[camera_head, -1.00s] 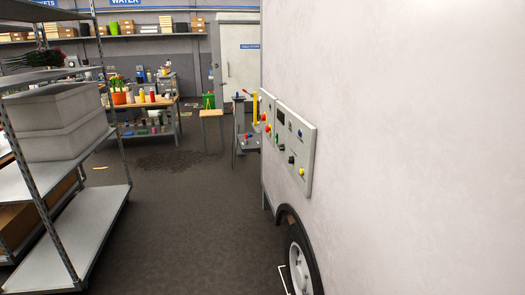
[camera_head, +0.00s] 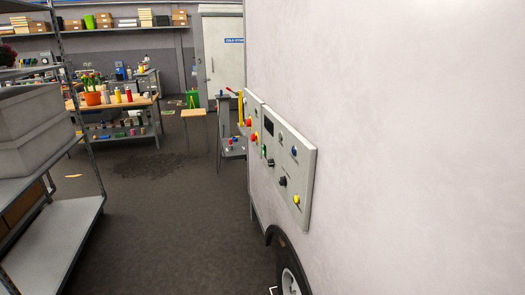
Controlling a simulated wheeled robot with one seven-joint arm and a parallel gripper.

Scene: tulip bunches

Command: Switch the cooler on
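The cooler looks to be the large white trailer body (camera_head: 400,130) filling the right half of the view; a wheel (camera_head: 290,272) shows under it. A grey control panel (camera_head: 302,170) is fixed to its side, seen at a slant. The panel bears a dark display (camera_head: 268,124), a green control (camera_head: 264,150), black knobs (camera_head: 283,181), a blue button (camera_head: 294,152) and a yellow button (camera_head: 296,199). A second, narrower panel with red and yellow controls (camera_head: 253,138) sits beyond it. Which control is the switch cannot be read. My gripper is not in view.
A metal shelf rack (camera_head: 52,245) with grey bins (camera_head: 35,130) stands close on the left. Open dark floor (camera_head: 170,240) lies between it and the trailer. Farther back are a workbench (camera_head: 140,101), a stool (camera_head: 194,113), a grey cart (camera_head: 232,145) and a white door (camera_head: 222,65).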

